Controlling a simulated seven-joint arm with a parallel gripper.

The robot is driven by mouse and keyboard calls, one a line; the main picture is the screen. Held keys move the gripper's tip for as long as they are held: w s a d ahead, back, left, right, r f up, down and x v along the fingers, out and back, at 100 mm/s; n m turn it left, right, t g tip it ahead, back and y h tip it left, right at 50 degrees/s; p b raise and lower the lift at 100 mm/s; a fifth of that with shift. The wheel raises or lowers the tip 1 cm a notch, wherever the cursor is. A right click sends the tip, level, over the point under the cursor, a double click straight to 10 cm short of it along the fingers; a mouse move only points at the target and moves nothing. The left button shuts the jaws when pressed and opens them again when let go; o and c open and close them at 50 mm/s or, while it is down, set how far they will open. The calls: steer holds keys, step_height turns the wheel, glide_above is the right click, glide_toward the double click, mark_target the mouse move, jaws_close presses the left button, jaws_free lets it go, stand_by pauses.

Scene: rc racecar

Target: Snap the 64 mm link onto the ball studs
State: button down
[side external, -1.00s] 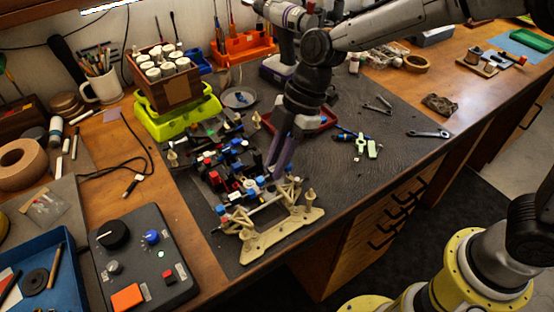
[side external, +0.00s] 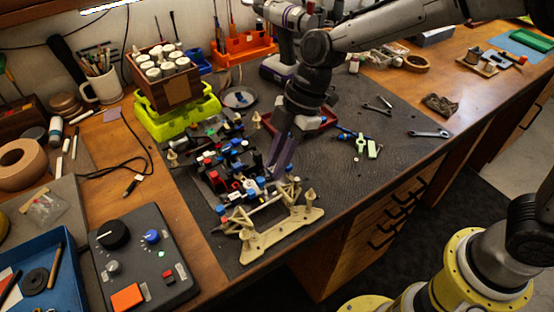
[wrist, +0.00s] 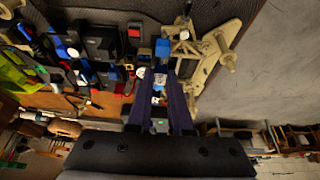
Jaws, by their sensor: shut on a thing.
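The RC car chassis (side external: 232,172) lies on the dark mat, with black, red and blue parts. Its cream suspension end (side external: 285,232) faces the front, and also shows in the wrist view (wrist: 218,48). My gripper (side external: 276,172) points down at the chassis, just behind the cream posts. In the wrist view my gripper (wrist: 163,70) is shut on a small piece, taken as the link (wrist: 162,48), whose blue end shows at the fingertips. Most of the link is hidden by the fingers. The ball studs are too small to make out, so I cannot tell whether the link touches them.
A control box (side external: 145,258) with knobs stands at the front left. A green stand (side external: 178,113) carries a wooden box of bottles behind the chassis. A red tray (side external: 318,122) is behind my gripper.

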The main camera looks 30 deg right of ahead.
steer(key=shift+f, duration=1.05)
steer(key=c, duration=0.8)
jaws_free()
steer(key=shift+o, duration=0.2)
steer(key=shift+r, duration=0.1)
steer(key=v, duration=1.3)
steer(key=shift+d+r, duration=0.15)
steer(key=shift+r, duration=0.2)
